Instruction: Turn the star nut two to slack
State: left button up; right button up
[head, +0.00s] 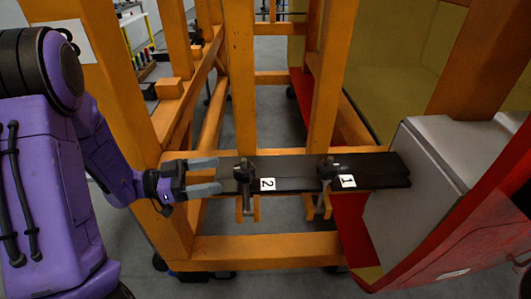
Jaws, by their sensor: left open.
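Star nut two (244,173) is a dark knob on the black bar (290,183), beside a white label marked 2 (267,184). A similar dark star nut one (327,169) stands further right, beside a label marked 1 (347,181). My left gripper (217,175) comes in from the left on a purple arm. Its two grey fingers are apart and empty, pointing right at star nut two, with the tips a short way left of it. My right gripper is not in view.
Orange frame posts (242,75) rise behind the bar, and an orange beam (265,247) runs below it. A grey block (408,185) and a red nosecone panel (465,235) stand at the right. Grey floor shows between the posts.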

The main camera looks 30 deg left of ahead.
aim_at(242, 169)
pick_arm(q)
jog(key=p+x, duration=0.2)
jog(key=x, duration=0.8)
jog(key=shift+w+d+r+p, duration=0.15)
jog(key=shift+w+p, duration=0.1)
jog(key=shift+p, duration=0.05)
jog(key=shift+s, duration=0.1)
jog(key=c, duration=1)
